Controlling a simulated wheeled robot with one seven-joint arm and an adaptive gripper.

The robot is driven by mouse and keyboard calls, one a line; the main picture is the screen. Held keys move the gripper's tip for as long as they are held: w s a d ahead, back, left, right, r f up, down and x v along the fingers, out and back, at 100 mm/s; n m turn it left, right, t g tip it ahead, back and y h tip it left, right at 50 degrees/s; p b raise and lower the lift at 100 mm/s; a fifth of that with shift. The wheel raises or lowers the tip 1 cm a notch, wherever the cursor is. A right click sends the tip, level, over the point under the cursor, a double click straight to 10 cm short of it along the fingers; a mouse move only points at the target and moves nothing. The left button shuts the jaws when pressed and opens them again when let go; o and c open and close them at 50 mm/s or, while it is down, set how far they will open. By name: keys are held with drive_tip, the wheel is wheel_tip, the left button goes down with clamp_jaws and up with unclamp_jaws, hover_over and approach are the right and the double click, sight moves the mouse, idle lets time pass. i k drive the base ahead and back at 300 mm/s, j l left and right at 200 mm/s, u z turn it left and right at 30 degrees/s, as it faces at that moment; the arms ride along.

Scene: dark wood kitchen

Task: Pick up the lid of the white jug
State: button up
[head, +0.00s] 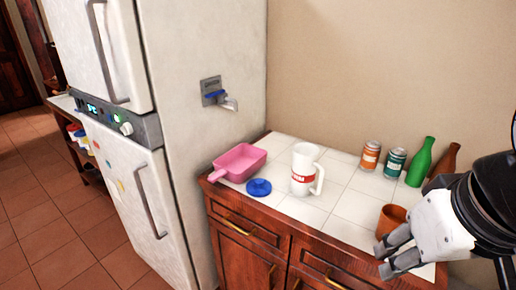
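The white jug (304,170) stands upright on the tiled counter, with a red band and its handle toward the right. A round blue lid (259,187) with a raised knob lies on the counter just left of the jug, apart from it, near the front edge. My gripper (385,261) is at the right of the view, near the counter's front edge, well to the right of the lid and jug. Its fingers appear spread apart with nothing between them. It partly hides the right end of the counter.
A pink pan (239,161) sits behind and left of the lid. A terracotta pot (390,220) stands close to my gripper. Two cans (371,155) (395,162), a green bottle (420,162) and a brown bottle (444,161) stand at the back right. A white fridge (190,130) borders the counter's left.

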sight(256, 188)
drive_tip(key=i+j, duration=0.4)
drive_tip(key=j, duration=0.15)
drive_tip(key=i+j, duration=0.45)
drive_tip(key=j+z, duration=0.05)
